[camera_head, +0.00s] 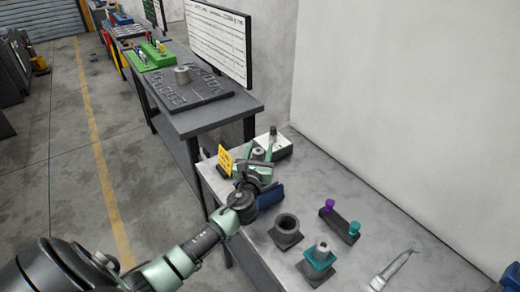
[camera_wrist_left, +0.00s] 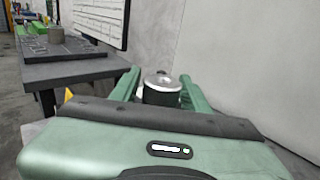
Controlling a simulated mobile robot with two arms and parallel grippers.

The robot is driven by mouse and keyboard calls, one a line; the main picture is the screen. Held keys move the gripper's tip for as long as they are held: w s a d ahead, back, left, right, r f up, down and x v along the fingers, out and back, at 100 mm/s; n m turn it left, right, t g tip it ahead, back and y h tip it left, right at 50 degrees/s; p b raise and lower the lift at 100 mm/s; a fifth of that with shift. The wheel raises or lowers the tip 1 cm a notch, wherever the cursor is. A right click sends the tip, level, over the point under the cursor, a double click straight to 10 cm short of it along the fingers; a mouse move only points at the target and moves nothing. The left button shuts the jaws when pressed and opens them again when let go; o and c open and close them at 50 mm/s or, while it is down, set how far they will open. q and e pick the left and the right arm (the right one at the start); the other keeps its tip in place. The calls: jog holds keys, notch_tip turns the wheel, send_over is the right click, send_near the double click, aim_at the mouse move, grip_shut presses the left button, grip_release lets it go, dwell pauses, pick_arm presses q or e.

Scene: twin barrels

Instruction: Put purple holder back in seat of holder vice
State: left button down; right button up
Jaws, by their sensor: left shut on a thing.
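My left gripper (camera_head: 260,147) reaches over the near table, its two green fingers pointing away from me. In the wrist view, the left gripper (camera_wrist_left: 160,88) is shut on a dark cylinder (camera_wrist_left: 160,92) with a silver top. No purple shows on it. A dark square block with a round open ring (camera_head: 287,226) stands on the table, its ring empty; it may be the vice seat. Beside it is a similar dark block (camera_head: 315,273) bearing a teal collar (camera_head: 319,261) with a grey cylinder. A purple knob (camera_head: 327,206) stands on a dark bar (camera_head: 340,222).
A teal knob (camera_head: 354,228) shares that bar. A yellow sign (camera_head: 225,160) and a white box (camera_head: 281,147) stand close to the gripper. A silver tool (camera_head: 390,270) lies at right. A blue thing (camera_head: 512,275) is at the right edge. The table's back is bare.

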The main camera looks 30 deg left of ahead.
pick_arm(q)
jog(key=shift+r, duration=0.15)
dwell(0.3)
jog(key=shift+f+b, duration=1.5)
jog(key=shift+f, duration=0.4)
